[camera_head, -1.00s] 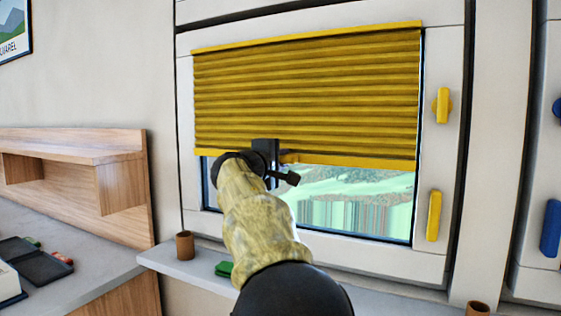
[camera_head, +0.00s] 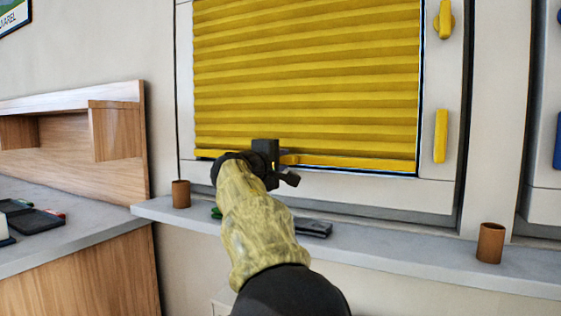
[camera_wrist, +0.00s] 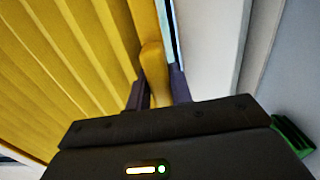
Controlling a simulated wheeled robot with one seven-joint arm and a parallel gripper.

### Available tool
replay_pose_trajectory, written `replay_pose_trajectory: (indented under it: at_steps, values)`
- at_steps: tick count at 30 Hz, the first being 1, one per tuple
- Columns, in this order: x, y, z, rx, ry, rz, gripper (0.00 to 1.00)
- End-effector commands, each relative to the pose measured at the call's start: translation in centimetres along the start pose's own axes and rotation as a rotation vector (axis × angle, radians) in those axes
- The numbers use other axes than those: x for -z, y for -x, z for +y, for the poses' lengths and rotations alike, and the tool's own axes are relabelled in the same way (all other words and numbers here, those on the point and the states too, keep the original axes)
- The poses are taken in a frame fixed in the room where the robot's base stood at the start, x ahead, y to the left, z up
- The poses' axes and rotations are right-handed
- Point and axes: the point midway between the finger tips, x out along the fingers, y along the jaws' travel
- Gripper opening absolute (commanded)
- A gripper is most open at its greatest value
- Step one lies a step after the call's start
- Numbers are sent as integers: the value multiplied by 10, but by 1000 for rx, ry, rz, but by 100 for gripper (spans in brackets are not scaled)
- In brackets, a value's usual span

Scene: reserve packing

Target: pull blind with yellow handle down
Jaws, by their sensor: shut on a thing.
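The yellow pleated blind (camera_head: 310,80) covers nearly the whole window in the head view, its bottom rail close to the lower edge of the frame. My gripper (camera_head: 288,160) is at the blind's bottom rail, left of its middle. In the wrist view my gripper (camera_wrist: 158,92) has its two dark fingers shut on the yellow handle (camera_wrist: 153,65), one on each side. The handle joins the blind's lower edge; the blind (camera_wrist: 75,65) also fills the left of that view. My arm hides part of the sill below.
A grey sill (camera_head: 400,250) runs under the window, with a brown cup (camera_head: 181,194) left, another brown cup (camera_head: 490,243) right, and a dark folded item (camera_head: 313,228) near my arm. Yellow window handles (camera_head: 441,135) are on the frame. A wooden shelf unit (camera_head: 75,135) stands left.

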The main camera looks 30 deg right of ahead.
Motion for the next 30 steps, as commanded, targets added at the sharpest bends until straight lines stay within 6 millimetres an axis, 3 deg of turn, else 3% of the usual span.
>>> replay_pose_trajectory:
  at_steps: [1,6,21,22,24,25,30]
  values:
    - [0,0,-12,0,0,0,0]
    - [0,0,-23,0,0,0,0]
    - [0,0,-26,-1,1,-1,0]
    - [0,0,-26,-1,1,-1,24]
    - [0,0,-26,-1,1,-1,37]
    - [0,0,-26,-1,1,-1,42]
    - [0,0,-26,-1,0,-1,42]
